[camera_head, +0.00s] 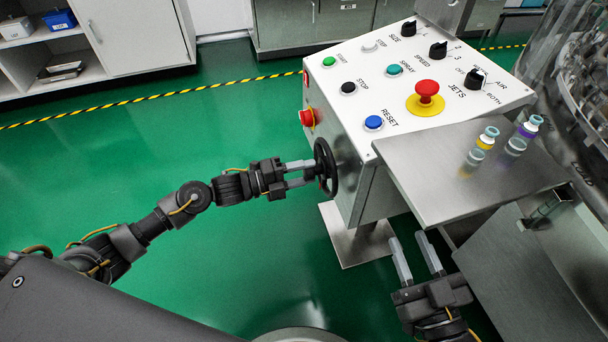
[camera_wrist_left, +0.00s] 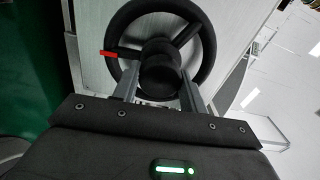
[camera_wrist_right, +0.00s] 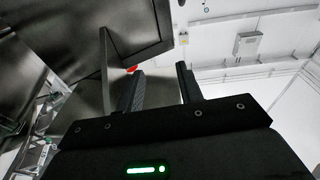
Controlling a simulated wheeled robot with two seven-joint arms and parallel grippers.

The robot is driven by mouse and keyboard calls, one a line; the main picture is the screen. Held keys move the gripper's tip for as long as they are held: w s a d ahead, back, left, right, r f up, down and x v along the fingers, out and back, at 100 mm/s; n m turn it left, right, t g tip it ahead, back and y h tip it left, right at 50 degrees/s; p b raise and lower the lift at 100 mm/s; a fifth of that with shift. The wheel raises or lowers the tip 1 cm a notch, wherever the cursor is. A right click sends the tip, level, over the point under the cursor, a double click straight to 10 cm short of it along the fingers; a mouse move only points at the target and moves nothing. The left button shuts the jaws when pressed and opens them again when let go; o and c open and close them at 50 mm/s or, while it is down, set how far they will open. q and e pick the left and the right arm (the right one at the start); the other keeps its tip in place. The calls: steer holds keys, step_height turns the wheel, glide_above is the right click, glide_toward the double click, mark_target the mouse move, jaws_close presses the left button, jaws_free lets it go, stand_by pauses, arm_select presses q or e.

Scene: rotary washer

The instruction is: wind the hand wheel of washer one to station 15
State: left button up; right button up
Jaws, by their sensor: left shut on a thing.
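The black hand wheel (camera_head: 331,160) stands on the left side of the white control cabinet. My left gripper (camera_head: 314,173) reaches it from the left. In the left wrist view its fingers lie on either side of the round black hub piece in front of the wheel (camera_wrist_left: 208,50), shut on it. A red pointer (camera_wrist_left: 121,53) sticks out to the left beside the hub. No station numbers can be read. My right gripper (camera_head: 409,240) is open and empty, below the steel shelf. In the right wrist view its fingers (camera_wrist_right: 158,72) are apart.
The cabinet's sloped panel (camera_head: 455,85) carries buttons, knobs and a red emergency stop (camera_head: 427,90). Another red button (camera_head: 306,117) sits on its side above the wheel. Two vials (camera_head: 484,142) stand on the steel shelf (camera_head: 430,185). Green floor left of the cabinet is clear.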

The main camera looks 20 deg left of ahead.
arm_select(q)
steer(key=shift+m, duration=0.3)
arm_select(e)
steer(key=shift+s+a+r+t+y, duration=0.15)
steer(key=shift+r, duration=0.2)
steer(key=shift+s+a+r+t+y, duration=0.1)
steer(key=shift+s+r+t+y, duration=0.05)
steer(key=shift+r, duration=0.2)
arm_select(q)
steer(key=o, duration=1.4)
steer(key=shift+c, duration=0.2)
steer(key=v, duration=1.1)
steer(key=shift+p, duration=0.35)
arm_select(e)
steer(key=f+h, duration=0.1)
steer(key=w+d+f+g+h, duration=0.1)
steer(key=f, duration=0.1)
steer(key=shift+d+f+g, duration=0.1)
steer(key=shift+d+g, duration=0.1)
steer(key=shift+g, duration=0.1)
arm_select(q)
steer(key=shift+w, duration=0.1)
